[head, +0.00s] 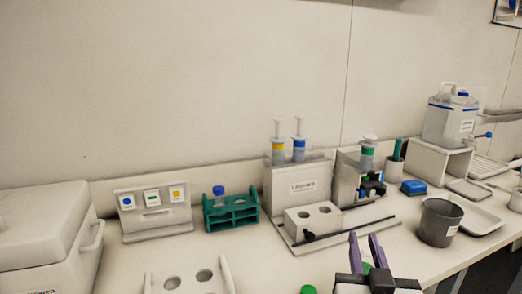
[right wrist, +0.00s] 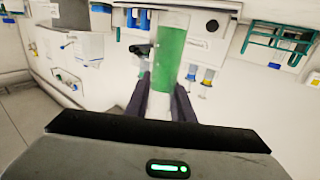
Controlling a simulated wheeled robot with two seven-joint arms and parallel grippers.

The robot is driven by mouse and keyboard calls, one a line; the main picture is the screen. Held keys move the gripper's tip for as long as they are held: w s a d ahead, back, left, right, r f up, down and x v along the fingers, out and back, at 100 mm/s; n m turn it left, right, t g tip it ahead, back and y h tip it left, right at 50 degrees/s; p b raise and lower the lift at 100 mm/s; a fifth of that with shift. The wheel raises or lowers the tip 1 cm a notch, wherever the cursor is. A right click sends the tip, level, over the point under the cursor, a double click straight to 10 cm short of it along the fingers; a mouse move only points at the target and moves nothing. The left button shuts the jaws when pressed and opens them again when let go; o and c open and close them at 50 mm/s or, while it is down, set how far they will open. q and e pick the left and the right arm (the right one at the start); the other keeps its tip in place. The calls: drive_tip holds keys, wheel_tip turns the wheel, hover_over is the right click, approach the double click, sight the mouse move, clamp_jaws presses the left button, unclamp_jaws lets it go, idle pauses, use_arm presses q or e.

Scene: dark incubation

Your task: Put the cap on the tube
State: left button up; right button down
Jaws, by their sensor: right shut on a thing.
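My right gripper (head: 366,240) is at the bottom of the head view, its two purple fingers pointing away over the bench. In the right wrist view my right gripper (right wrist: 161,90) is shut on a clear tube with green contents (right wrist: 172,52). The tube's lower part is between the fingers and partly hidden. In the head view only a bit of green (head: 367,268) shows between the fingers. A round green thing that looks like the cap (head: 308,289) lies at the bottom edge of the head view, partly cut off, left of the gripper. My left gripper is out of view.
A white holder with two holes (head: 188,282) stands front left. Behind are a teal rack (head: 231,218) with a blue-capped tube, a white stand with syringes (head: 297,188) and a label panel (head: 153,210). A grey cup (head: 440,223) stands right of the gripper.

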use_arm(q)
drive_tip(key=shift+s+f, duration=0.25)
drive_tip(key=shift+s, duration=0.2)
use_arm(e)
drive_tip(key=s+f+n+y, duration=0.1)
drive_tip(key=s+f, duration=0.3)
drive_tip(key=s, duration=0.4)
drive_tip(key=s+f+n+y, duration=0.1)
drive_tip(key=s+f, duration=0.3)
drive_tip(key=s, duration=0.4)
drive_tip(key=shift+s+y, duration=0.35)
drive_tip(key=shift+y, duration=0.35)
drive_tip(key=shift+d+f, duration=0.1)
drive_tip(key=shift+d, duration=0.25)
